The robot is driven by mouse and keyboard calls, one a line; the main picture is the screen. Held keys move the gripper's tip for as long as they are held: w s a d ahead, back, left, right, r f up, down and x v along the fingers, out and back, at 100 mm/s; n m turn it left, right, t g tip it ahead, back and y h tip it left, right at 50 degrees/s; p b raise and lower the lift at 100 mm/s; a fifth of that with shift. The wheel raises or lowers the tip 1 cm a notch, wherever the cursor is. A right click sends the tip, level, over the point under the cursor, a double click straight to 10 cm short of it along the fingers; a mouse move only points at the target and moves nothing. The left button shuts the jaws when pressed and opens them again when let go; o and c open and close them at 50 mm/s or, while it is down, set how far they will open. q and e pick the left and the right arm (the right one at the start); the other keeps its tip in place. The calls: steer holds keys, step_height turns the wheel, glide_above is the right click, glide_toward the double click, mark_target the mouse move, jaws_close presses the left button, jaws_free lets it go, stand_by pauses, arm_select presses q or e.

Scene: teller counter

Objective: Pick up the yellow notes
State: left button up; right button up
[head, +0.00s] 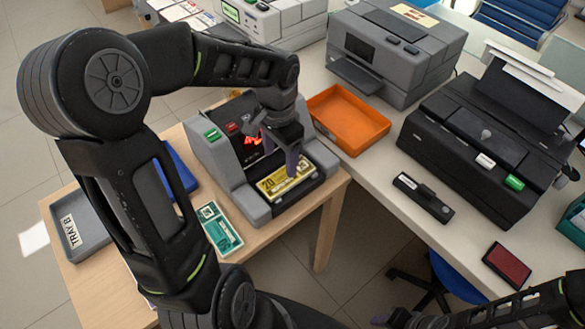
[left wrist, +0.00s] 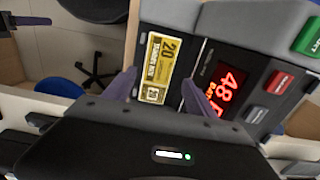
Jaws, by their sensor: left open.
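The yellow notes (head: 272,185) lie in the front tray of a grey counting machine (head: 208,163) on the wooden table. They also show in the left wrist view (left wrist: 157,66), marked 20. My left gripper (head: 284,158) is right above the notes, pointing down, with its purple fingers apart and nothing visible between them. In the left wrist view its fingers (left wrist: 162,92) stand on either side of the notes' near end; I cannot tell whether they touch. The right arm enters at the bottom right, and its gripper (head: 388,319) is partly visible at the lower edge.
Green notes (head: 218,229) lie left of the machine. A grey tray (head: 88,235) and a blue tray (head: 185,168) are on the wooden table. An orange tray (head: 318,103), a grey printer (head: 425,48) and a black printer (head: 450,150) stand on the white counter.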

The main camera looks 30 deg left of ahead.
mark_target(281, 180)
arm_select(q)
steer(key=shift+s+d+r, duration=0.1)
steer(key=shift+s+d, duration=0.05)
steer(key=shift+s, duration=0.15)
steer(key=shift+w+f, duration=0.1)
steer(key=shift+f, duration=1.2)
steer(key=shift+f+p, duration=0.4)
steer(key=shift+f, duration=2.25)
steer(key=c, duration=1.3)
step_height(281, 180, up, 10)
steer(key=shift+r, duration=0.1)
steer(key=shift+w, duration=0.1)
